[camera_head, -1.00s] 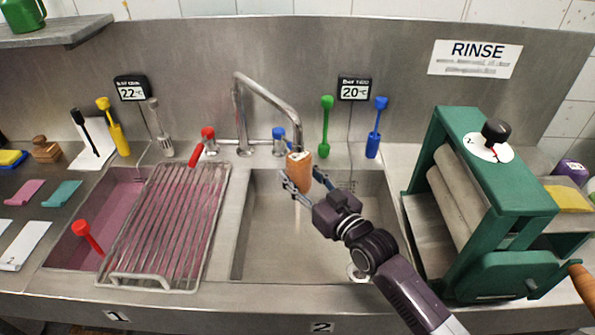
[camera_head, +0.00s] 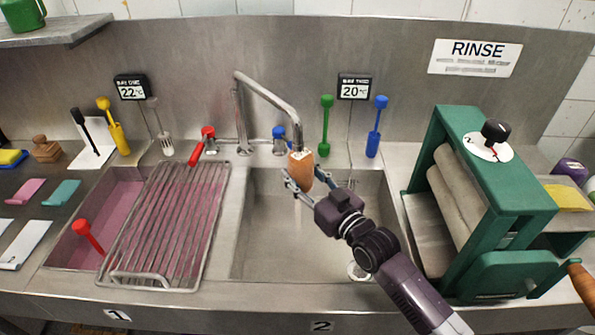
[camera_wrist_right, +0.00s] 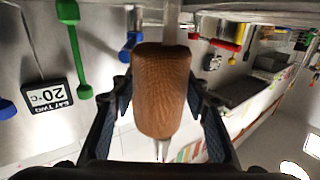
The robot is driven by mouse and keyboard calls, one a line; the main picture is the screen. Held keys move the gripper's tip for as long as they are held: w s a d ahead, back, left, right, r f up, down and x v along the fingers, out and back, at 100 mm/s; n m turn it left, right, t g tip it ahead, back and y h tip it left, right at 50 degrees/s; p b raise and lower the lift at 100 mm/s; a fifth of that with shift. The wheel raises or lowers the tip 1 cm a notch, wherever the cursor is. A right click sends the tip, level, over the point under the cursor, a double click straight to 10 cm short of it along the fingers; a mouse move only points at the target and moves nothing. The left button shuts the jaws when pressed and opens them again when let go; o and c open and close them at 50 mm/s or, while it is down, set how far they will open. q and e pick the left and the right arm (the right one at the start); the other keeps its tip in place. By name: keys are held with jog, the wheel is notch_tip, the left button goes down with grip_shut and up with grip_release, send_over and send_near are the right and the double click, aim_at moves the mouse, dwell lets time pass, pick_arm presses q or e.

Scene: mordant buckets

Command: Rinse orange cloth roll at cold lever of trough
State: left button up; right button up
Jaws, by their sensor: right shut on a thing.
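The orange cloth roll (camera_head: 301,170) is upright over the sink trough (camera_head: 265,255), directly below the end of the spout (camera_head: 275,102). My right gripper (camera_head: 308,183) is shut on it, with one finger on each side. In the right wrist view the roll (camera_wrist_right: 160,92) shows a ribbed weave between the fingers, and a thin clear streak like water runs above and below it. The blue-topped tap lever (camera_head: 279,134) stands behind the spout, left of the roll. A red tap lever (camera_head: 203,146) is farther left. My left gripper is not in view.
A wire rack (camera_head: 170,225) covers much of the pink-filled left basin (camera_head: 70,240). A green roller press (camera_head: 510,200) stands right of the trough. The trough looks otherwise clear.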

jog(key=shift+a+r, duration=0.1)
jog(key=shift+a, duration=0.05)
jog(key=shift+s+a, duration=0.15)
jog(key=shift+a, duration=0.1)
jog(key=shift+d, duration=0.1)
jog(key=shift+d, duration=0.4)
jog(key=shift+a, duration=0.15)
jog(key=shift+a+p, duration=0.35)
jog(key=shift+p, duration=0.05)
jog(key=shift+d, duration=0.15)
jog(key=shift+d, duration=0.35)
